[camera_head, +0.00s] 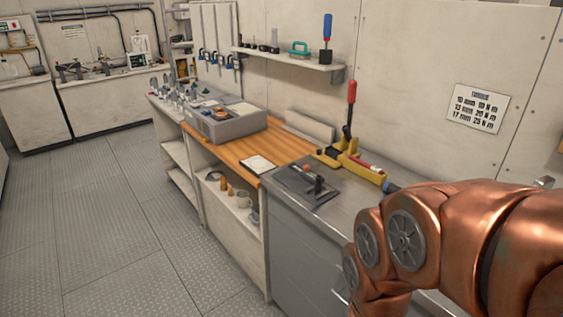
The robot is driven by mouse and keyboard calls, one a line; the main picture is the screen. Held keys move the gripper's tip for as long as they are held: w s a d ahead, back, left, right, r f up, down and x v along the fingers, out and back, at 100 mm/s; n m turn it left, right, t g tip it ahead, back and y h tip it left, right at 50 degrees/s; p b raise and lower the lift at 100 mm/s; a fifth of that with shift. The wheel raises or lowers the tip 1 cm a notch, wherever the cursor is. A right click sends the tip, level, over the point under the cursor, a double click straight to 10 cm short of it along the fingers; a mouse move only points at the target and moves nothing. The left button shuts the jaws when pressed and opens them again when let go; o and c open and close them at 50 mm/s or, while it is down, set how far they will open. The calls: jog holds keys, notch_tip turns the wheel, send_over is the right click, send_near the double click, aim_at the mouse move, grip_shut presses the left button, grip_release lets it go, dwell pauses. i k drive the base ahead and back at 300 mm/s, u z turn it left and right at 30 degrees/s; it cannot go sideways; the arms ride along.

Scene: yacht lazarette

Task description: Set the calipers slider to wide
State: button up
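I cannot clearly pick out calipers or their slider at this size. A dark flat plate (305,182) lies on the grey metal counter, right of the wooden worktop. A black upright knob (319,185) stands on it, and a small reddish spot shows on its top. A yellow tool (345,161) with a tall red handle (351,93) sits behind it on the counter, closer to the wall. Which of these carries the slider, and its setting, I cannot tell. My copper arm fills the lower right and hides part of the counter. My gripper is out of view.
A grey bin (226,125) with mixed items and a white sheet (258,165) are on the wooden worktop (225,153). A wall shelf (290,60) holds a blue-handled tool (327,38). The floor (105,200) at left is clear.

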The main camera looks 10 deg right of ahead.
aim_at(308, 175)
jog(key=u, duration=0.4)
jog(key=i, duration=1.15)
jog(key=z, duration=0.15)
